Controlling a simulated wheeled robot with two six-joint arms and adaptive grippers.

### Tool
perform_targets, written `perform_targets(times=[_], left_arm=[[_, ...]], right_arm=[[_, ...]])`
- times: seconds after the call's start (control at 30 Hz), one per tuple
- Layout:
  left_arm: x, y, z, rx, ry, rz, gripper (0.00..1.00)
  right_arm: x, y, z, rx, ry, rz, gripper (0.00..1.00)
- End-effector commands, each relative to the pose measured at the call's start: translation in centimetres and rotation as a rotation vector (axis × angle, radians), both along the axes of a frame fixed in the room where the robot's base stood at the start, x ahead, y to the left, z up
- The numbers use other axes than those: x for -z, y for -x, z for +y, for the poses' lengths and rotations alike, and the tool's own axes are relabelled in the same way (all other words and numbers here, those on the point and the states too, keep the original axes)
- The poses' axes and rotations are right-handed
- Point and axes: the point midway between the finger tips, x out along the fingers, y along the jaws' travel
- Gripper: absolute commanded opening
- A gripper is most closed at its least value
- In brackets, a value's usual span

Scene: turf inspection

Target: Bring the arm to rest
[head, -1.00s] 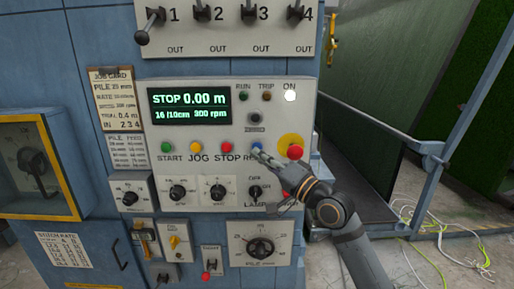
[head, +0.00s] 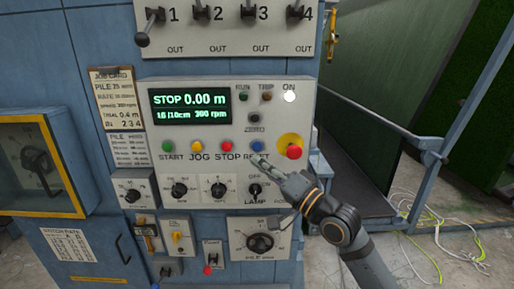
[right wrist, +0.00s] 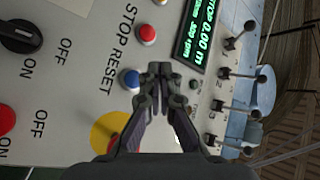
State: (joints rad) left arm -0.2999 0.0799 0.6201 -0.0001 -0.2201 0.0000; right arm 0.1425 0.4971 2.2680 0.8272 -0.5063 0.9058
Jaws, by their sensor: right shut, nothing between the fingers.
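My right gripper (head: 262,163) is shut and empty in front of the control panel (head: 305,110), just below the blue RESET button (head: 257,146). In the right wrist view the shut fingertips (right wrist: 160,72) point at the panel face, beside the blue button (right wrist: 130,78). A small gap seems to lie between fingertips and panel, but I cannot tell its size. My right arm (head: 345,225) comes in from the lower right. The display (head: 190,105) reads STOP 0.00 m, and the ON lamp (head: 290,96) is lit white. My left gripper is out of view.
A red button on a yellow disc (head: 294,152) sits just right of my gripper. The LAMP knob (head: 254,190) is below it. Several levers (head: 207,15) stand out above. A blue rail (head: 400,125) and loose cables (head: 440,225) are at the right.

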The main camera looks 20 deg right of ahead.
Motion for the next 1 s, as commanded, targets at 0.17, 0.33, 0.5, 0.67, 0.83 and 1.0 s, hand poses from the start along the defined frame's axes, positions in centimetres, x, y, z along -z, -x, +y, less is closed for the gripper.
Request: perform_targets(times=[0.17,0.33,0.5,0.67,0.83,1.0], left_arm=[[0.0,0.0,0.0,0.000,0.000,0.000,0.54],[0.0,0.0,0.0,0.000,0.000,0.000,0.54],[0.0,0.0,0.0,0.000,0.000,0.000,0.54],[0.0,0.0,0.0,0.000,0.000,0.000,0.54],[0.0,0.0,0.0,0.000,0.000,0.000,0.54],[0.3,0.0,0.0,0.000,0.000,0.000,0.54]], right_arm=[[1.2,0.0,0.1,0.011,0.032,0.020,0.00],[11.6,1.3,0.4,0.079,0.334,0.202,0.00],[24.8,7.0,-1.3,0.090,0.770,0.483,0.00],[32.1,13.4,-3.5,0.027,1.048,0.700,0.00],[36.6,19.9,-5.5,-0.070,1.247,0.891,0.00],[40.4,24.9,-7.2,-0.175,1.375,1.046,0.00]])
